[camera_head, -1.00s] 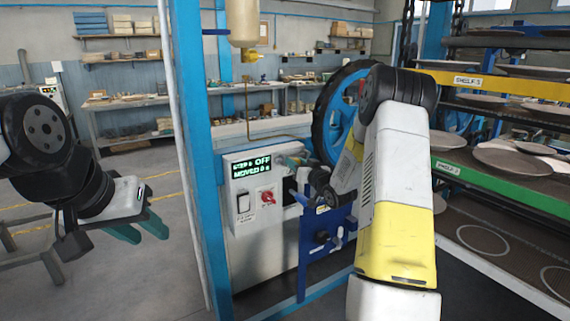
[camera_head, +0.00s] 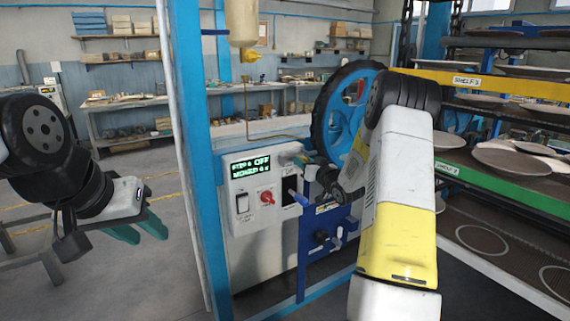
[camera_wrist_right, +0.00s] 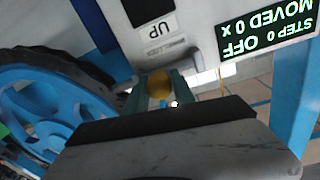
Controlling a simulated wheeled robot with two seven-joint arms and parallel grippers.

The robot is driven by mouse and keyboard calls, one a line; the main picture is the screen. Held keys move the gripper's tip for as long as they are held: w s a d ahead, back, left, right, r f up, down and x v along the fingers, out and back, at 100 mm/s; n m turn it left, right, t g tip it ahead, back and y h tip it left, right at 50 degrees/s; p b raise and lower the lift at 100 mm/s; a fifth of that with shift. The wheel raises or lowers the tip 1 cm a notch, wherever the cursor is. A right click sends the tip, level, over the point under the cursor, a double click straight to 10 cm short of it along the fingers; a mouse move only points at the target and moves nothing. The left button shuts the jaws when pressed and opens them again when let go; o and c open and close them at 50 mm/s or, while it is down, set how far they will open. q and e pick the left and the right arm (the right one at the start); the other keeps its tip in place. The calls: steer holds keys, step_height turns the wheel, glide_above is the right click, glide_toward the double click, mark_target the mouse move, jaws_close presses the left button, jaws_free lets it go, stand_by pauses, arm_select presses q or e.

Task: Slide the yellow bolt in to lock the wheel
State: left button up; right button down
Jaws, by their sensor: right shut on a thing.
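In the right wrist view a round yellow knob (camera_wrist_right: 158,83), which looks like the end of the bolt, sits between the teal fingers of my right gripper (camera_wrist_right: 159,94). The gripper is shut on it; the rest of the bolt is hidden. In the head view my right gripper (camera_head: 292,152) is at the upper right corner of the grey control box (camera_head: 262,218), beside the wheel. The wheel (camera_head: 322,118) is blue with a black rim, partly covered by my right arm. My left gripper (camera_head: 138,231) is open and empty at the left, away from the box.
Plate shelves (camera_head: 500,179) fill the right side.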

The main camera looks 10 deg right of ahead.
steer(key=shift+w+d, duration=0.15)
steer(key=shift+d, duration=0.45)
steer(key=c, duration=1.1)
jaws_free()
steer(key=v, duration=0.7)
steer(key=shift+s+d, duration=0.1)
steer(key=shift+s, duration=0.25)
